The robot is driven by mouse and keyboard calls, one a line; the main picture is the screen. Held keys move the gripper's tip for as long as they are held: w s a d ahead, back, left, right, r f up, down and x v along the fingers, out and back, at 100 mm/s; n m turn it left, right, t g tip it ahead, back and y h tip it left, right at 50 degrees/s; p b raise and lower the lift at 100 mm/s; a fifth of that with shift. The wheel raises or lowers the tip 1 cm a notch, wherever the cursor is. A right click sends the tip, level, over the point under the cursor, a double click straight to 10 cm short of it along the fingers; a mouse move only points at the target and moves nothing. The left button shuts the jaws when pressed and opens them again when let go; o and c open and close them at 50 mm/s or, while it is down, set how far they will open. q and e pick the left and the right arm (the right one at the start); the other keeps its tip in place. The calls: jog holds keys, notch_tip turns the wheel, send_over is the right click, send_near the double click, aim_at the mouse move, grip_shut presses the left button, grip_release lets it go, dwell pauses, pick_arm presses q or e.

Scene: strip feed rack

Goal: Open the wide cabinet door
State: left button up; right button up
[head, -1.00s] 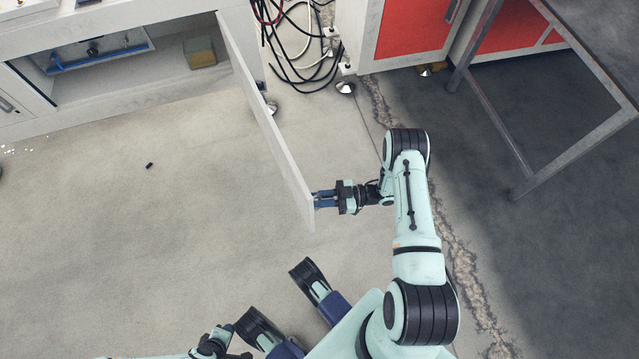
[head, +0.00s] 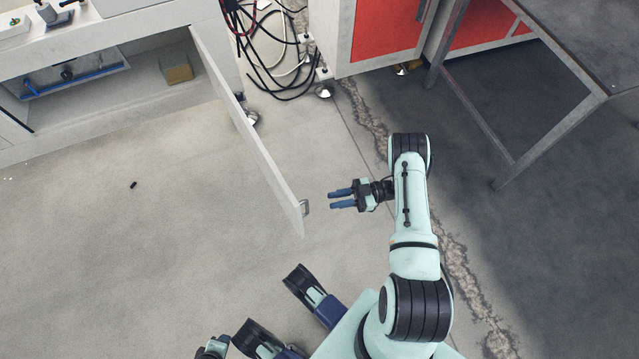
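The wide cabinet door (head: 245,128) stands swung far out from the white cabinet (head: 110,112), hinged at the cabinet's right side. A small metal handle (head: 305,208) shows at its free end. My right gripper (head: 332,199) is just right of the handle, apart from it. Its two blue fingers are spread and empty, pointing left at the door. The cabinet's inside is exposed, with a tan box (head: 177,72) and a blue-edged part (head: 75,78) in it. My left arm (head: 213,348) shows only in part at the bottom edge; its gripper is out of view.
Black cables (head: 272,50) hang and lie right of the cabinet. A red-fronted cabinet (head: 385,30) and a metal-legged table (head: 560,125) stand at the right. A small dark object (head: 133,185) lies on the floor.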

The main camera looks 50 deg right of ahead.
jog(key=v, duration=0.3)
jog(key=shift+s+d, duration=0.2)
jog(key=shift+d, duration=0.05)
dwell(0.4)
